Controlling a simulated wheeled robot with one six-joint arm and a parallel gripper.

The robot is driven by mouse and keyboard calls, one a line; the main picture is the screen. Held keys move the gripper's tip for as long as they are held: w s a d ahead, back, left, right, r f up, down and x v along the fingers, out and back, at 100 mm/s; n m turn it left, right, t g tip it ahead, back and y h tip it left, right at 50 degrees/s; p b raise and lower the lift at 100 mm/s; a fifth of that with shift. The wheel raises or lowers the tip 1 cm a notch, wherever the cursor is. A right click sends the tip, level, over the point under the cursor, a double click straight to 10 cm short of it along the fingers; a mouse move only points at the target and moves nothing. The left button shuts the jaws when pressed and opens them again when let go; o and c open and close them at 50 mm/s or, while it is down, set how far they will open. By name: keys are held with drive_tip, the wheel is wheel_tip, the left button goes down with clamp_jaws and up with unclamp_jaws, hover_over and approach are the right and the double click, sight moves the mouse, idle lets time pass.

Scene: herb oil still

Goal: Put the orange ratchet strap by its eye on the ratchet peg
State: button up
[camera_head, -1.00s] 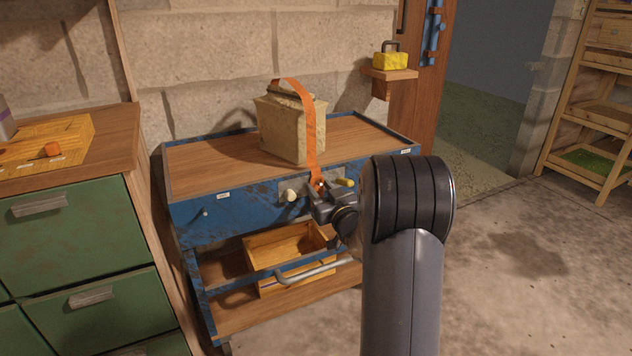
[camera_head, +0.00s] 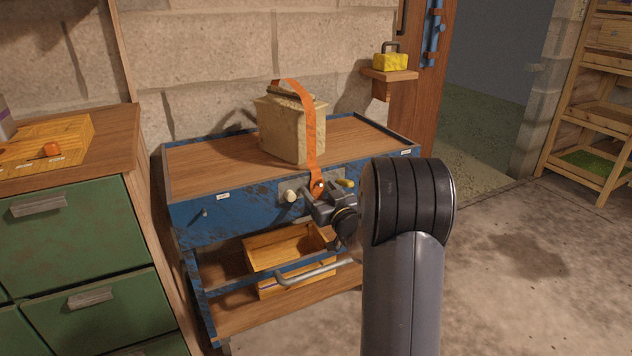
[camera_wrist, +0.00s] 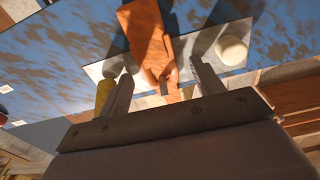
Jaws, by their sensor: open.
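The orange ratchet strap (camera_head: 309,135) runs over a beige canvas-like bundle (camera_head: 292,130) and hangs down the front of the blue cart. Its lower end with the eye lies at a grey plate (camera_head: 283,186) on the cart front. A small light spot shows in the eye, maybe the peg tip; the ratchet peg is otherwise hidden. My gripper (camera_head: 318,202) is just in front of and below the strap end. In the wrist view, the open jaws (camera_wrist: 161,72) stand either side of the strap's lower end (camera_wrist: 150,40), with gaps showing.
A cream knob (camera_head: 290,196) and a yellow one (camera_head: 346,183) flank the strap end on the plate. Below are a bar handle (camera_head: 300,275) and a wooden box (camera_head: 262,247) on the lower shelf. A yellow padlock-like block (camera_head: 391,61) sits on a wall shelf.

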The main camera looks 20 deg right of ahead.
drive_tip(key=shift+s, duration=0.1)
drive_tip(key=s+f+p, duration=0.1)
drive_tip(key=s+p, duration=0.1)
drive_tip(key=s, duration=0.8)
drive_tip(key=shift+s+d, duration=0.2)
drive_tip(key=shift+s, duration=0.1)
drive_tip(key=shift+w, duration=0.1)
drive_tip(key=w, duration=0.3)
drive_tip(key=w+b, duration=0.1)
drive_tip(key=w, duration=0.3)
drive_tip(key=w+r+b, duration=0.1)
drive_tip(key=w, duration=0.2)
drive_tip(key=shift+w+a, duration=0.2)
drive_tip(key=shift+w, duration=0.2)
drive_tip(key=shift+r+p, duration=0.2)
drive_tip(key=shift+p, duration=0.1)
drive_tip(key=shift+s+f, duration=0.15)
